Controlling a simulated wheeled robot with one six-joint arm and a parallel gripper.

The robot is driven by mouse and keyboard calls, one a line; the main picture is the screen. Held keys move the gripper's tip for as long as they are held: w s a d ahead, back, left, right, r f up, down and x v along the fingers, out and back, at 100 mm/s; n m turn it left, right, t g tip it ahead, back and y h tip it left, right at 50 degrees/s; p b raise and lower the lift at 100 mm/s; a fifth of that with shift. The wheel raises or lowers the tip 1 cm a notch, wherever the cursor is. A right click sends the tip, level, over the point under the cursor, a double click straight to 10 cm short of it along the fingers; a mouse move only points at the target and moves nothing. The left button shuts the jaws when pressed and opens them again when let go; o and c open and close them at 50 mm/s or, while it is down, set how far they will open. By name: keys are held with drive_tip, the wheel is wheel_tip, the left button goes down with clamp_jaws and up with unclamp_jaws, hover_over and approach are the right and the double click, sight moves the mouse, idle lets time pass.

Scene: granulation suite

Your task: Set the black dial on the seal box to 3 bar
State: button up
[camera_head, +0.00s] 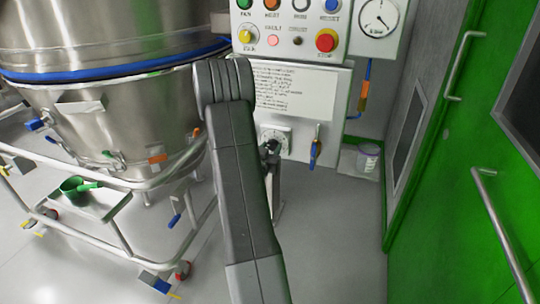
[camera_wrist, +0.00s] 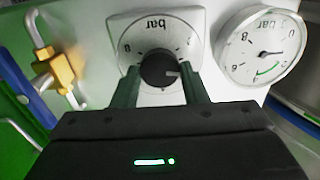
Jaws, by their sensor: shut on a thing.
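The black dial (camera_wrist: 158,70) sits on a white round scale marked bar, upside down in the wrist view. A light mark on the dial points right and slightly down; I cannot read its exact value. My gripper (camera_wrist: 162,86) is shut on the black dial, one finger on each side. In the head view, the seal box (camera_head: 325,140) is a pale box with a printed label, and my gripper (camera_head: 271,150) is at its scale plate (camera_head: 285,135). My arm hides part of the box. A pressure gauge (camera_wrist: 262,47) stands beside the dial; its needle points right.
A yellow valve (camera_wrist: 56,70) with a blue handle (camera_head: 315,154) is close beside the dial. A button panel (camera_head: 290,45) is above. A steel vessel (camera_head: 110,110) on a railed trolley stands left, green doors (camera_head: 455,200) right. Floor in front is clear.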

drive_tip(key=m+b, duration=0.3)
drive_tip(key=b, duration=0.2)
drive_tip(key=m+b, duration=0.2)
drive_tip(key=shift+f+m+b, duration=0.3)
drive_tip(key=m+b, duration=0.2)
drive_tip(key=b, duration=0.1)
drive_tip(key=m+b, duration=0.1)
drive_tip(key=m, duration=0.1)
drive_tip(key=shift+r, duration=0.25)
drive_tip(key=shift+b, duration=0.35)
drive_tip(key=o, duration=1)
drive_tip(key=shift+c, duration=0.2)
drive_tip(key=p+v, duration=0.2)
drive_tip(key=v, duration=1.1)
drive_tip(key=shift+s, duration=0.35)
